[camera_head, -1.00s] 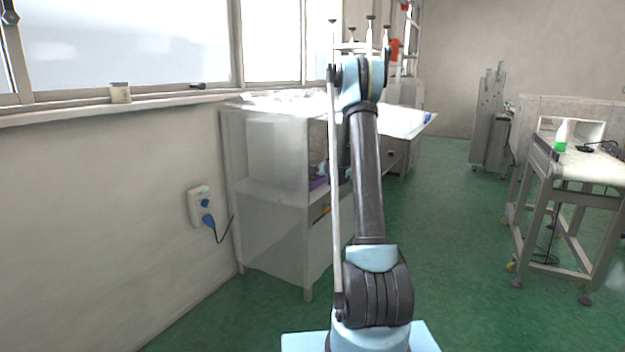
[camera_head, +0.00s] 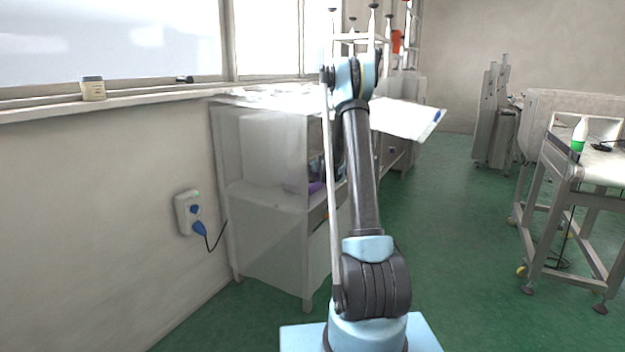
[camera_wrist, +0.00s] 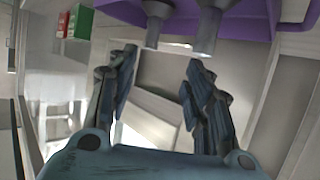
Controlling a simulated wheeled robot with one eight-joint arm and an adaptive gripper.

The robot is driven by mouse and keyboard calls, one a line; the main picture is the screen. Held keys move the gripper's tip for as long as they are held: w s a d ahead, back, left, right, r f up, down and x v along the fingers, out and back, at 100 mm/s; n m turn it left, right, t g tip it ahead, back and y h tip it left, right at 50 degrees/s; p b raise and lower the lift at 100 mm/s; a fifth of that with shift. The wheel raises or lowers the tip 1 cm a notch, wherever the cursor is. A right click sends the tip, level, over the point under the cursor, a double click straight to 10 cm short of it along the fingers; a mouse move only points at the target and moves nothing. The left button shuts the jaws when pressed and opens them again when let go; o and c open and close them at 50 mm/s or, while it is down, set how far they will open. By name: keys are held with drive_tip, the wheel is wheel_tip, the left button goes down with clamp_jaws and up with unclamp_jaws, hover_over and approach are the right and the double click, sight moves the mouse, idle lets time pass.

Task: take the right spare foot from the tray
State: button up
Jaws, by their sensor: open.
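In the wrist view, a purple tray (camera_wrist: 262,20) crosses the top of the picture. Two grey spare feet show against it: the left foot (camera_wrist: 156,24) and the right foot (camera_wrist: 208,30). My gripper (camera_wrist: 163,60) is open, with one dark finger on each side and nothing between them. The feet appear just beyond the fingertips, the right foot nearly in line with the right finger. I cannot tell if anything touches. In the head view, a bit of purple (camera_head: 316,187) shows inside the cabinet; my gripper is hidden there.
The grey cabinet (camera_head: 262,165) stands by the window wall, with a shelf inside. Green (camera_wrist: 79,21) and red (camera_wrist: 62,25) boxes are left of my gripper in the wrist view. A metal table (camera_head: 590,175) stands at right. Green floor is clear between.

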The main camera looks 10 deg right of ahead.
drive_tip(key=x, duration=0.3)
drive_tip(key=d+x, duration=0.1)
drive_tip(key=x, duration=0.6)
drive_tip(key=shift+w+d+f, duration=0.1)
drive_tip(key=shift+w+d, duration=0.1)
drive_tip(key=shift+w, duration=0.2)
drive_tip(key=shift+x, duration=3)
clamp_jaws()
